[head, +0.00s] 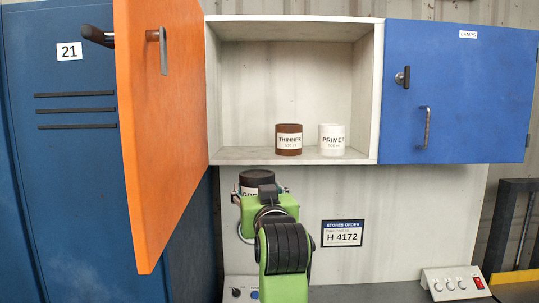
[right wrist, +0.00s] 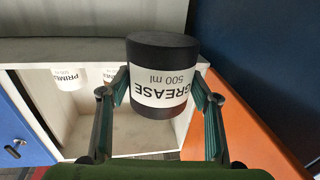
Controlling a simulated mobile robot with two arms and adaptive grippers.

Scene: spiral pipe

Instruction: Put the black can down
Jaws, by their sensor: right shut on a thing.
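The black can (head: 257,177) is in my right gripper, below the open cupboard's floor in the head view. In the right wrist view the can (right wrist: 163,55) has a white label reading GREASE 500 ml, which appears upside down there. My right gripper (right wrist: 163,92) is shut on it, with one finger on each side. In the head view my green wrist hides most of the can and the gripper (head: 258,190). My left gripper is not in view.
The open cupboard (head: 292,26) holds a brown THINNER can (head: 289,140) and a white PRIMER can (head: 331,140); its floor is free to their left. The orange door (head: 160,150) stands open at left. A blue door (head: 455,95) is closed at right. A switch box (head: 455,284) sits below.

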